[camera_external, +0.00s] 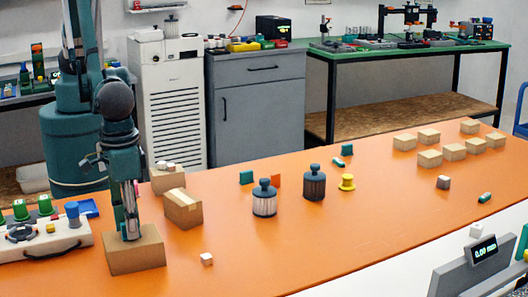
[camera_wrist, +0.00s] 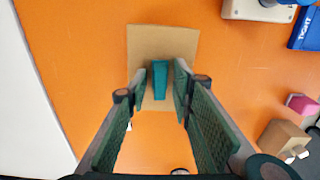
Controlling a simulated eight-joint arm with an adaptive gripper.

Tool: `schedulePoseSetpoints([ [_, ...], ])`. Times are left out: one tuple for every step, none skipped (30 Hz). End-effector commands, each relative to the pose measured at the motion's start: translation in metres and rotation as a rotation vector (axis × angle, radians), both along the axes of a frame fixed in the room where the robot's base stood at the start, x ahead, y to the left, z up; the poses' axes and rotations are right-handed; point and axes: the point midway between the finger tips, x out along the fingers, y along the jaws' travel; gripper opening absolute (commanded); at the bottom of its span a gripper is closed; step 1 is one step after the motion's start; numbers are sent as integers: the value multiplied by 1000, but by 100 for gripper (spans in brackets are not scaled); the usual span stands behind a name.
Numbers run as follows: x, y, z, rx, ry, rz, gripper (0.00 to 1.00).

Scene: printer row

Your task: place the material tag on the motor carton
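A brown carton (camera_external: 135,262) sits at the near left of the orange table, below my gripper (camera_external: 130,236). It also shows in the wrist view (camera_wrist: 180,38); I cannot read which carton it is. A teal block (camera_wrist: 160,80), which looks like the material tag, shows over the carton's top between my fingertips (camera_wrist: 160,84). The fingers stand apart, with a visible gap on each side of the block. The block appears to lie on the carton top; the outside view does not show it clearly.
Another carton (camera_external: 183,209) stands behind to the right. A white device (camera_external: 45,237) is at the left, with a blue tray (camera_external: 84,208). A small white cube (camera_external: 207,259) lies right of the carton.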

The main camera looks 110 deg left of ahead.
Motion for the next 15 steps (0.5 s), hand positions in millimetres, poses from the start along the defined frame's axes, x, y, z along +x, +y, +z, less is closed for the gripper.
schedulePoseSetpoints([
  [0, 0, 0, 0, 0, 0, 24],
  [0, 0, 0, 0, 0, 0, 24],
  [0, 0, 0, 0, 0, 0, 24],
  [0, 0, 0, 0, 0, 0, 24],
  [0, 0, 0, 0, 0, 0, 24],
  [0, 0, 1, 0, 0, 0, 24],
  [0, 0, 1, 0, 0, 0, 24],
  [0, 0, 2, 0, 0, 0, 24],
  [0, 0, 3, 0, 0, 0, 24],
  [0, 0, 3, 0, 0, 0, 24],
  [0, 0, 4, 0, 0, 0, 24],
  [0, 0, 7, 0, 0, 0, 24],
  [0, 0, 9, 0, 0, 0, 24],
  [0, 0, 11, 0, 0, 0, 24],
  [0, 0, 15, 0, 0, 0, 24],
])
